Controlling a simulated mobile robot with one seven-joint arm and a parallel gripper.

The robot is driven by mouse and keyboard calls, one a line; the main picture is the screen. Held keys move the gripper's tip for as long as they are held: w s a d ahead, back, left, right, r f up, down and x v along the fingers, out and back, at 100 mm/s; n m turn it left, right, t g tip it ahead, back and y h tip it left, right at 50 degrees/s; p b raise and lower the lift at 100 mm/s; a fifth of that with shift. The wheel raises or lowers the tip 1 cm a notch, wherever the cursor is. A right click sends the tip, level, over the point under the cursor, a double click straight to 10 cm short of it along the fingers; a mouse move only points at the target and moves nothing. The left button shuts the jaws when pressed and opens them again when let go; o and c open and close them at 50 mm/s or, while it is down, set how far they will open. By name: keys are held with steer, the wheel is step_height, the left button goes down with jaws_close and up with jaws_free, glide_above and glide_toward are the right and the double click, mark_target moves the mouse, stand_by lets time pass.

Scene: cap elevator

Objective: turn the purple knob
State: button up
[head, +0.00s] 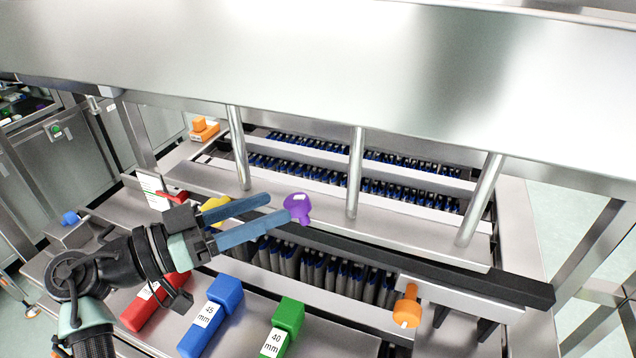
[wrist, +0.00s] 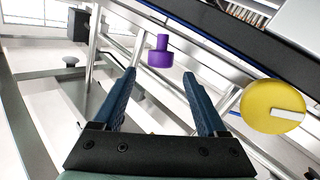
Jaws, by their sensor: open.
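The purple knob (head: 298,207) sits by the dark rail in the middle of the head view, with a small white mark on its face. In the wrist view the purple knob (wrist: 160,52) shows between and beyond the two blue fingers. My gripper (head: 278,212) reaches in from the left, its fingers spread and their tips close to the knob. In the wrist view my gripper (wrist: 158,80) is open and nothing is between the fingertips. Whether a fingertip touches the knob I cannot tell.
A yellow knob (wrist: 274,106) is right of my fingers. An orange knob (head: 407,308) is at the lower right. Red, blue (head: 211,316) and green (head: 283,326) blocks lie in front. Metal posts (head: 355,172) and a large steel panel (head: 330,60) stand behind and above.

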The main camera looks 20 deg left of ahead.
mark_target(314, 208)
steer(key=p+x, duration=0.2)
steer(key=x, duration=0.6)
steer(key=shift+w+d+p, duration=0.2)
steer(key=shift+w+p, duration=0.05)
steer(key=shift+p, duration=0.05)
steer(key=shift+f, duration=0.1)
jaws_close()
